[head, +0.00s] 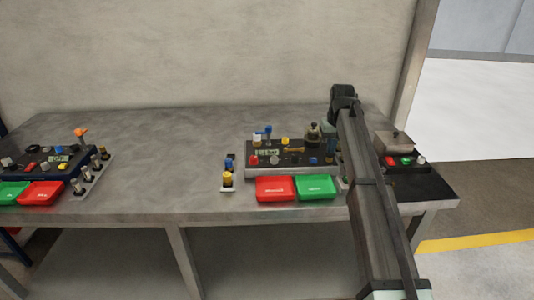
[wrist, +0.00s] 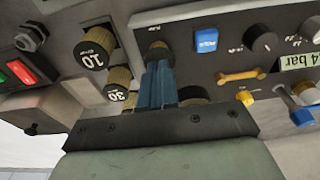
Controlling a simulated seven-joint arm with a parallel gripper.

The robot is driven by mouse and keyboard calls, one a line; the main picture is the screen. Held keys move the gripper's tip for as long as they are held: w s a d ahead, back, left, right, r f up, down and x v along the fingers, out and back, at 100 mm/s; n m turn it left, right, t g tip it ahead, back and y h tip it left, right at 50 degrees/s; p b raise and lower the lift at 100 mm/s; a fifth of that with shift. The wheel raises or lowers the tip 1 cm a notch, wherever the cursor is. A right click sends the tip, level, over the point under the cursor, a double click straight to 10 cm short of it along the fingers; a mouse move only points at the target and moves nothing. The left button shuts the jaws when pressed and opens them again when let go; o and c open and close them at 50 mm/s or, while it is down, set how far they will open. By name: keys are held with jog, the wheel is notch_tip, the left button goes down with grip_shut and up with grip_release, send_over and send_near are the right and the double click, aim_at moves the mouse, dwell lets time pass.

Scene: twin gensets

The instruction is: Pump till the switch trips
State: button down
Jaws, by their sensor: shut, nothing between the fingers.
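The right-hand dark console (head: 290,148) stands on the bench. Its display (head: 267,153) seems to read about 1.4 bar in the head view; the wrist view shows part of this display (wrist: 300,62), ending in "4 bar". My gripper (wrist: 157,68) is shut and empty, its blue-grey fingers pointing down at the console. A brass knob (wrist: 156,50) is just beyond the fingertips; I cannot tell whether they touch it. Another brass round part (wrist: 193,94) is partly hidden behind the fingers. A box with green and red lamps (wrist: 20,72) is at the wrist view's left. Which part is the pump is unclear.
Brass knobs marked 10 (wrist: 96,52) and 30 (wrist: 118,84) sit close beside the fingers. A yellow lever (wrist: 243,77) and blue button (wrist: 206,40) are on the panel. Red (head: 275,188) and green (head: 315,187) trays lie in front. A similar console (head: 40,160) stands left.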

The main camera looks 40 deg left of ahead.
jog(key=shift+r, duration=1.6)
jog(key=shift+f, duration=1.65)
jog(key=shift+r, duration=3.05)
notch_tip(320, 180, up, 4)
jog(key=shift+f, duration=3.25)
